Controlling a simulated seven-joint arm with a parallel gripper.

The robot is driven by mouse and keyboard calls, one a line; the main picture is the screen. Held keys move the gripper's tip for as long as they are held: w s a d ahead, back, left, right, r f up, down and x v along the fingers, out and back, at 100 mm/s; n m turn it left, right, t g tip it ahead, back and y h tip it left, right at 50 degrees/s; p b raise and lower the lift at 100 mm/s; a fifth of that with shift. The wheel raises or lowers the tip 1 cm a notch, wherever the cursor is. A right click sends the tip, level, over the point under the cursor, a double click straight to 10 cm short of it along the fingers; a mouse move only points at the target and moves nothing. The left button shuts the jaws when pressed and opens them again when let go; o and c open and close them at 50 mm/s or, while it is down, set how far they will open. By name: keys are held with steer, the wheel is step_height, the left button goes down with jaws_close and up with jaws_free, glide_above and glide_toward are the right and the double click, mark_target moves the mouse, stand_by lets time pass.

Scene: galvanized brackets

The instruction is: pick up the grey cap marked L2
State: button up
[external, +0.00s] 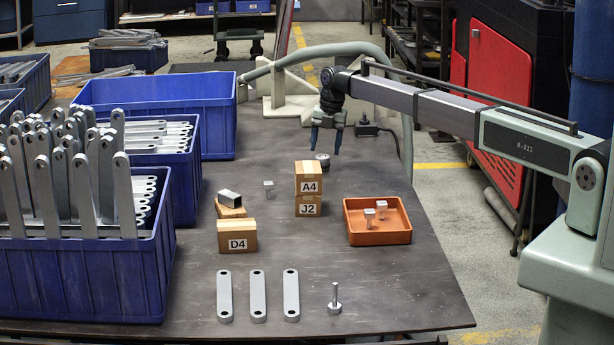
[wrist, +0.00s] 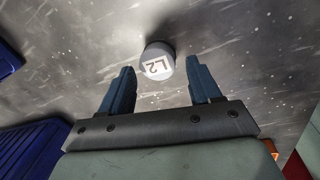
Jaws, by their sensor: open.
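The grey cap marked L2 (wrist: 158,62) lies on the table, its label facing up in the wrist view. In the wrist view the gripper (wrist: 157,82) has one finger on each side below the cap, with the cap just ahead of the gap. Nothing is between the fingers.
The A4 box (external: 309,178) sits on the J2 box (external: 308,206), close in front of the cap. An orange tray (external: 378,239) with two small metal parts is to the right. Blue bins (external: 155,105) stand on the left. A black device (external: 366,129) with a hose lies behind.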

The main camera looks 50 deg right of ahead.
mark_target(323, 156)
steer(key=shift+w+a+f, duration=0.1)
steer(key=shift+w+f, duration=0.1)
steer(key=shift+f, duration=0.95)
steer(key=shift+w+a+f, duration=0.1)
steer(key=shift+w+f, duration=0.05)
steer(key=shift+f, duration=1)
steer(key=shift+c, duration=0.4)
steer(key=c, duration=0.8)
